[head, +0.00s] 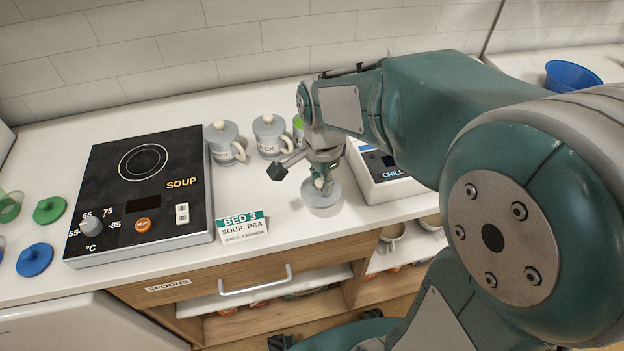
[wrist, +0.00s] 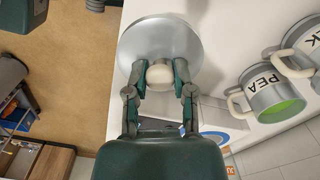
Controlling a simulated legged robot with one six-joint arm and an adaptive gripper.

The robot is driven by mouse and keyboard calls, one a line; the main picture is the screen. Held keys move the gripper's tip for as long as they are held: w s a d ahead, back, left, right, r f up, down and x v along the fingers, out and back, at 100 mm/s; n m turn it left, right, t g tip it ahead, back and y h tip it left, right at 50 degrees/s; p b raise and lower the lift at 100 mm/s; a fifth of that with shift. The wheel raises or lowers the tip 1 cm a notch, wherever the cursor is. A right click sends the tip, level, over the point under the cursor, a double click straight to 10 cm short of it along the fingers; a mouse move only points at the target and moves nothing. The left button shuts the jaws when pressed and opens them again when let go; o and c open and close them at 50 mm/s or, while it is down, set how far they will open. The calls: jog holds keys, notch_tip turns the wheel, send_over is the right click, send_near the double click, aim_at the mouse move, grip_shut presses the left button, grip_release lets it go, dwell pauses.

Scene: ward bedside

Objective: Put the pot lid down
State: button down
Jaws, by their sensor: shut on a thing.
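The pot lid is a round grey disk (head: 322,199) with a pale knob (wrist: 160,73). My gripper (head: 321,181) is shut on the knob, with a finger on each side of it in the wrist view (wrist: 160,74). The lid looks about level, at the front edge of the white counter (head: 285,222). I cannot tell whether it touches the counter or hangs just above it. A grey pot marked PEA (wrist: 273,93) stands open with green soup inside. In the head view my arm hides most of it.
Two lidded pots (head: 222,142) (head: 269,136) stand behind, left of my gripper. A bed 3 card (head: 243,228) stands at the counter's front. A black cooker (head: 142,190) is at left, a white chill unit (head: 385,178) just right. Bare counter lies between card and pots.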

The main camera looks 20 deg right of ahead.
aim_at(315, 191)
jog(key=w+f, duration=0.3)
jog(key=f, duration=0.1)
jog(key=shift+w+a+f, duration=0.15)
jog(key=shift+w+f, duration=0.05)
jog(key=shift+w, duration=0.2)
jog(key=shift+f, duration=1.5)
jog(key=shift+c, duration=2.3)
grip_release()
jog(key=shift+f, duration=0.1)
